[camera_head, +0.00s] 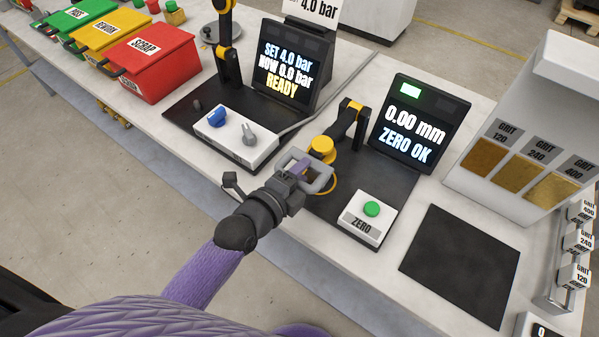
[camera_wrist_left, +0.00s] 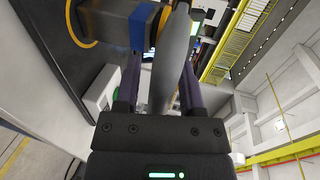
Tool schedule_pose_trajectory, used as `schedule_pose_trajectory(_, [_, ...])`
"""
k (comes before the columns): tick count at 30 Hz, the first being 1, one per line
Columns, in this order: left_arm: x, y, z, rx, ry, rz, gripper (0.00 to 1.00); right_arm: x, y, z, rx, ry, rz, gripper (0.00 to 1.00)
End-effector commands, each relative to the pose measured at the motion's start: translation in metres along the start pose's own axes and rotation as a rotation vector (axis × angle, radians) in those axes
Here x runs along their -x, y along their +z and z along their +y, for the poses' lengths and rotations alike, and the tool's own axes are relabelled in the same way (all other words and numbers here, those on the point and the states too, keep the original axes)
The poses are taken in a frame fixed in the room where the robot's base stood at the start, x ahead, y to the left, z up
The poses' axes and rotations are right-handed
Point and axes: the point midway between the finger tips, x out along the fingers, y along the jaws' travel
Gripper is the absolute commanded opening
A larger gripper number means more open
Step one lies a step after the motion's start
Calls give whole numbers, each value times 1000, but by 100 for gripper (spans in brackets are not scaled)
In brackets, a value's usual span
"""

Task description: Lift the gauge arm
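The gauge arm (camera_head: 343,125) is dark with yellow parts and stands beside the gauge display (camera_head: 415,125), which reads "0.00 mm ZERO OK". A yellow round part (camera_head: 322,148) sits at its near end. My left gripper (camera_head: 309,172) is at this near end, above the black base. In the left wrist view a grey bar (camera_wrist_left: 168,70) runs between the two purple fingers of the left gripper (camera_wrist_left: 160,85). A gap shows between the bar and the left finger, so the gripper looks open. My right gripper is not in view.
A white box with a green ZERO button (camera_head: 371,209) is right of the gripper. A pressure station with a "READY" display (camera_head: 290,68) and a knob box (camera_head: 236,135) stands to the left. A black mat (camera_head: 460,262) is bare. Grit bins (camera_head: 520,165) stand at right.

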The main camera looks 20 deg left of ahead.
Motion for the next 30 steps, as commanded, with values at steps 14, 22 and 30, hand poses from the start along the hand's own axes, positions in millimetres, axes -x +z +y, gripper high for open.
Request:
schedule_pose_trajectory(14, [1, 0, 2, 1, 7, 1, 0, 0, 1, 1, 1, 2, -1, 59])
schedule_pose_trajectory(22, [1, 0, 4, 1, 12, 2, 0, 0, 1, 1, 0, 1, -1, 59])
schedule_pose_trajectory(30, [1, -1, 6, 1, 16, 2, 0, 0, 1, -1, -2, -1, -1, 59])
